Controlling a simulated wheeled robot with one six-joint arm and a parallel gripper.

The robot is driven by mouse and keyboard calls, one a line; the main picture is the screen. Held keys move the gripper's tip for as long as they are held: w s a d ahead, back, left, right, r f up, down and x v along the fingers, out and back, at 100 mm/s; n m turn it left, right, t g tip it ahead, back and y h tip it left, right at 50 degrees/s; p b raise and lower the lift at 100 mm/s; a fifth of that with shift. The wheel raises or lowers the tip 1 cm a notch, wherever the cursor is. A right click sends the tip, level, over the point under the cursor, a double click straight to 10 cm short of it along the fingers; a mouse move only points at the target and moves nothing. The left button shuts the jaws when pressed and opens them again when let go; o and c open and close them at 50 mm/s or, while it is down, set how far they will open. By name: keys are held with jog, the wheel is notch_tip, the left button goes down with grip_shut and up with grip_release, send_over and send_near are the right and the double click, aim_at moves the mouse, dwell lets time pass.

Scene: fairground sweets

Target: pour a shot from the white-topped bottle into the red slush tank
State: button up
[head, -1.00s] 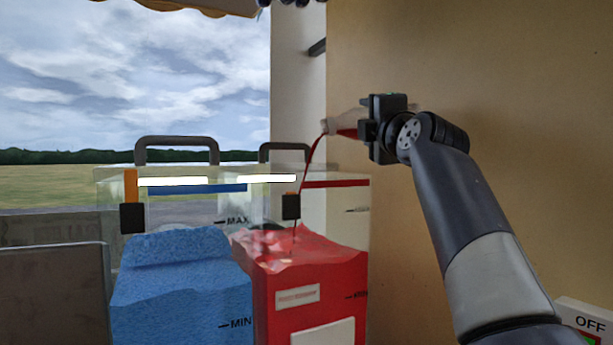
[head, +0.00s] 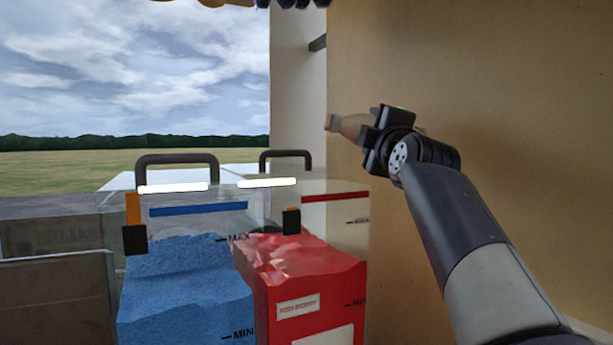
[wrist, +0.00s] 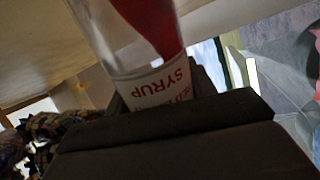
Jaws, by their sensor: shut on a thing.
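My gripper (head: 385,140) is shut on a clear syrup bottle (head: 347,126), up at the right in front of the tan wall. The bottle lies tilted, its neck pointing left and a little up. No stream leaves its mouth. In the wrist view the bottle (wrist: 120,45) shows red liquid along one side and a label reading SYRUP. The cap colour cannot be told.
A blue slush tank (head: 160,222) stands left of the red one. Both have dark handles (head: 178,158) and bright light strips on top. A brown panel (head: 55,295) is at the lower left. The tan wall (head: 530,110) fills the right side.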

jog(key=shift+s+d+r, duration=0.1)
jog(key=shift+r, duration=0.15)
jog(key=shift+d+f+m+p, duration=0.1)
jog(key=shift+f+m+p, duration=0.05)
jog(key=shift+m+p, duration=0.25)
jog(key=shift+d+m+h+p, duration=0.15)
jog(key=shift+m+h+p, duration=0.25)
jog(key=shift+p, duration=0.45)
dwell(0.8)
jog(key=shift+r+p, duration=0.25)
jog(key=shift+p, duration=0.15)
jog(key=shift+m+p, duration=0.6)
jog(key=shift+p, duration=0.3)
jog(key=shift+p, duration=0.4)
jog(key=shift+f+m, duration=0.25)
jog(key=shift+m, duration=0.05)
jog(key=shift+a+h, duration=0.2)
jog(key=shift+h, duration=0.2)
